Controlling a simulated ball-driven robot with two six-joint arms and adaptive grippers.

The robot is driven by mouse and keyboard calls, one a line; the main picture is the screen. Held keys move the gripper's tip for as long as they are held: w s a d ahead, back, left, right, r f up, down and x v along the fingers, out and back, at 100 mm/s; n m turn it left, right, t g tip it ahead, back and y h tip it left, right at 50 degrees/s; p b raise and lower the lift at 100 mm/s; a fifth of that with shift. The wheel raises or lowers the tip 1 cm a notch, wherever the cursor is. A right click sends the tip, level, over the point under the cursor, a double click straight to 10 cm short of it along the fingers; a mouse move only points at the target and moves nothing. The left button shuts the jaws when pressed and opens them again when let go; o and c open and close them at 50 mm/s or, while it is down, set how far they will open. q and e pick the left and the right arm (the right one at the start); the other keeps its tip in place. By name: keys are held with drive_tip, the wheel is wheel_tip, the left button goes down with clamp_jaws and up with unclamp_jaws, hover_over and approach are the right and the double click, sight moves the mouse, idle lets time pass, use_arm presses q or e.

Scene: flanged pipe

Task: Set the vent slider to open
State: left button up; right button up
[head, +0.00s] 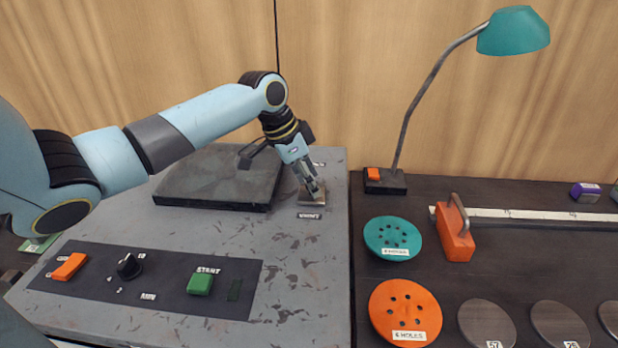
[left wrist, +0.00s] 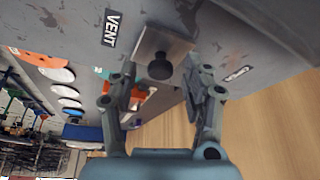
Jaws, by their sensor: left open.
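The vent slider is a dark round knob (left wrist: 160,67) on a small metal plate (left wrist: 152,45), beside a VENT label (left wrist: 112,28) in the left wrist view. In the head view the plate (head: 312,198) sits on the grey machine top near its right edge, with the label (head: 310,216) in front of it. My left gripper (head: 313,190) is over the plate and partly hides the knob. In the left wrist view my left gripper (left wrist: 158,92) is open, its fingers on either side of the knob's line; contact cannot be told. My right gripper is not in view.
A dark raised lid (head: 215,178) lies left of the plate. A control panel (head: 170,285) with an orange switch, black dial and green START button is in front. On the dark bench are a lamp (head: 388,182), discs (head: 405,312) and an orange handled block (head: 455,232).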

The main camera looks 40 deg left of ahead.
use_arm(q)
clamp_jaws()
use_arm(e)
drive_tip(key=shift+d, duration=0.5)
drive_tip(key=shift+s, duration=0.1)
use_arm(q)
drive_tip(key=w+a+b, duration=0.1)
drive_tip(key=w, duration=0.1)
drive_tip(key=w+a+b, duration=0.3)
drive_tip(key=w+a, duration=0.1)
drive_tip(key=shift+f, duration=0.25)
drive_tip(key=shift+w+a+r+b, duration=0.1)
drive_tip(key=shift+w+a+b, duration=0.05)
drive_tip(key=shift+b, duration=0.15)
drive_tip(key=shift+r, duration=0.25)
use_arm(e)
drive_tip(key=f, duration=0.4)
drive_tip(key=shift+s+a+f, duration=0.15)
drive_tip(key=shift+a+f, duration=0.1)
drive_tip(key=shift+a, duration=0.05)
